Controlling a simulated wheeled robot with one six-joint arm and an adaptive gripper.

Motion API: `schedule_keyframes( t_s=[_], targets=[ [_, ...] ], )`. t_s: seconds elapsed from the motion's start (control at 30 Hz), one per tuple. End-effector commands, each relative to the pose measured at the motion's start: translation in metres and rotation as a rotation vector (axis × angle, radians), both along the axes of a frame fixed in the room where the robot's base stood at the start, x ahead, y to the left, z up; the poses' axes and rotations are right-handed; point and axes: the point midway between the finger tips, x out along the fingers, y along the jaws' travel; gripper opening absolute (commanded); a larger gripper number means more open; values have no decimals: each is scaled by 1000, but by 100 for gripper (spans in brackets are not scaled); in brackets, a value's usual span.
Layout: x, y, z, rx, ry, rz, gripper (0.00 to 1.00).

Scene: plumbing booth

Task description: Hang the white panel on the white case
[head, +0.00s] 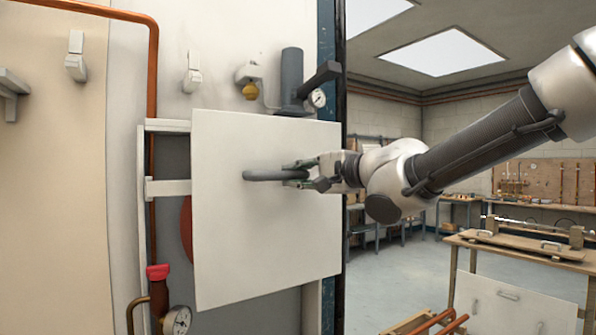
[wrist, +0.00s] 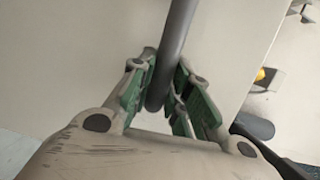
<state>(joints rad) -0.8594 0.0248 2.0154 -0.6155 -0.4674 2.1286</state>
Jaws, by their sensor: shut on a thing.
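The white panel (head: 262,215) is a flat upright sheet with a dark grey bar handle (head: 265,175) on its face. It looks slightly turned and tilted in the head view. My gripper (head: 300,174) is shut on the handle. In the wrist view, the green-padded fingers (wrist: 163,95) pinch the grey bar, with the panel face (wrist: 225,55) behind it. The white case (head: 168,188) stands on the wall behind the panel; its left edge and a cross bar show. The panel hides most of the case. I cannot tell whether they touch.
A grey cylinder with a black lever (head: 293,80) and a small gauge stand just above the panel. A red round part (head: 187,230) shows behind its left edge. A red-capped valve and pressure gauge (head: 177,321) are below left. Open floor and a wooden bench (head: 520,250) lie right.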

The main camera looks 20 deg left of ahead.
Motion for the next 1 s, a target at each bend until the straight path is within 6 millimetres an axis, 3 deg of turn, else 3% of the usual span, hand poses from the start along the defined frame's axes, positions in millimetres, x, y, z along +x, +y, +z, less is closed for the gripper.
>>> schedule_keyframes(
  t_s=[0.83, 0.87, 0.97, 1.0],
  targets=[
    [2, 1, -1, 10, -8, -2, 0],
    [2, 1, -1, 10, -8, -2, 24],
    [2, 1, -2, 9, -8, -2, 42],
    [2, 1, -2, 10, -7, -2, 43]
  ],
)
